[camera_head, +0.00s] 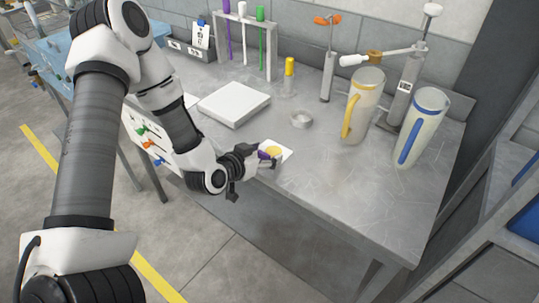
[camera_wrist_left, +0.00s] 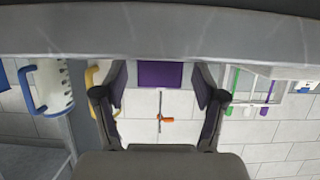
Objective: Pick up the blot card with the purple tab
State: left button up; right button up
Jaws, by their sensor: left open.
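The blot card (camera_head: 286,149) is white with a yellow blot, and lies at the front edge of the grey metal table. Its purple tab (camera_head: 263,155) points toward the front edge, partly hidden by my gripper. My left gripper (camera_head: 260,164) is open at the table's front edge, right by the tab. In the left wrist view the purple tab (camera_wrist_left: 160,75) shows between the two spread fingers of the left gripper (camera_wrist_left: 160,98), centred. I cannot tell whether a finger touches it. My right gripper is in neither view.
Jugs with a yellow handle (camera_head: 364,104) and a blue handle (camera_head: 424,128) stand to the right. A yellow-capped bottle (camera_head: 289,76) stands behind. The front right tabletop is clear.

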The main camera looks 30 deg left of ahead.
pick_arm(q)
jog(key=shift+w+d+f, duration=0.1)
jog(key=shift+w, duration=0.05)
jog(key=c, duration=0.9)
